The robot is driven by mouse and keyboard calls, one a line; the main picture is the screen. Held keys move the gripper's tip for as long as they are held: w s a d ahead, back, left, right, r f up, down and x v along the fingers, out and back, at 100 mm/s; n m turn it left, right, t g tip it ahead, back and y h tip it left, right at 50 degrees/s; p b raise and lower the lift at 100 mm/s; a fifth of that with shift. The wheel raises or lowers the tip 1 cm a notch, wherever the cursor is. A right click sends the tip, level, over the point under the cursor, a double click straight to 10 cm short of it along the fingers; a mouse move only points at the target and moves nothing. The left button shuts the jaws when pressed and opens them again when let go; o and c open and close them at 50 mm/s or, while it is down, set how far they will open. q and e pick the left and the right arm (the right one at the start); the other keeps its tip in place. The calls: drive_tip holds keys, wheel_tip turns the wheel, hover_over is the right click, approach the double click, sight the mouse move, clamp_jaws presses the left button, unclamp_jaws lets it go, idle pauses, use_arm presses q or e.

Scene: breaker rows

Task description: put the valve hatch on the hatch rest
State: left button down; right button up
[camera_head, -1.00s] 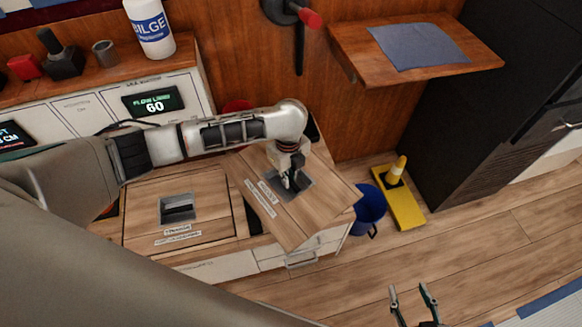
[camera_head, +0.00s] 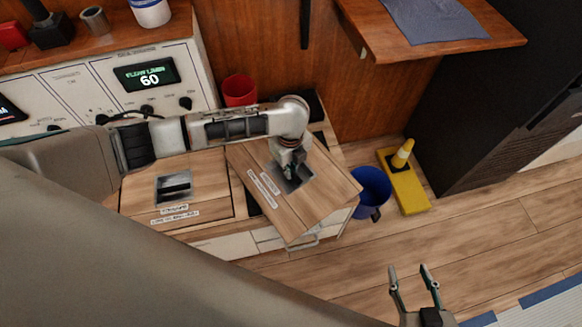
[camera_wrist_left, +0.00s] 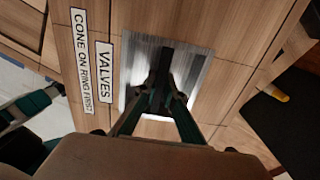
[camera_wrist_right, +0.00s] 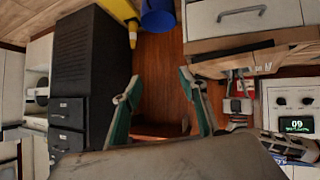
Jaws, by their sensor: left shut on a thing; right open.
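The valve hatch (camera_head: 322,208) is a square wooden panel with a recessed metal handle and labels. It sits turned at an angle over the counter's right end, its corner past the edge. My left gripper (camera_head: 291,177) is shut on its handle. In the left wrist view the hatch (camera_wrist_left: 225,98) reads "VALVES" and "CONE ON RING FIRST", and the fingers (camera_wrist_left: 165,85) are at the handle recess. My right gripper (camera_head: 408,270) is open and empty over the floor; it also shows in the right wrist view (camera_wrist_right: 160,82). I cannot tell which surface is the hatch rest.
A second hatch (camera_head: 215,172) lies flat at left. A yellow cone (camera_head: 402,154) stands on a yellow base (camera_head: 408,196) beside a blue bucket (camera_head: 370,190). A wooden shelf (camera_head: 505,32) with a grey-blue mat (camera_head: 435,18) is on the wall. Black cabinet (camera_head: 490,100) at right; floor in front is clear.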

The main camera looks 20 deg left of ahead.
use_arm(q)
drive_tip(key=shift+w, duration=0.1)
drive_tip(key=c, duration=2.1)
unclamp_jaws()
drive_tip(key=shift+c, duration=0.2)
use_arm(e)
drive_tip(key=shift+s+f, duration=0.25)
drive_tip(key=shift+s, duration=0.05)
use_arm(q)
drive_tip(key=shift+f, duration=0.1)
use_arm(e)
drive_tip(key=shift+d, duration=0.1)
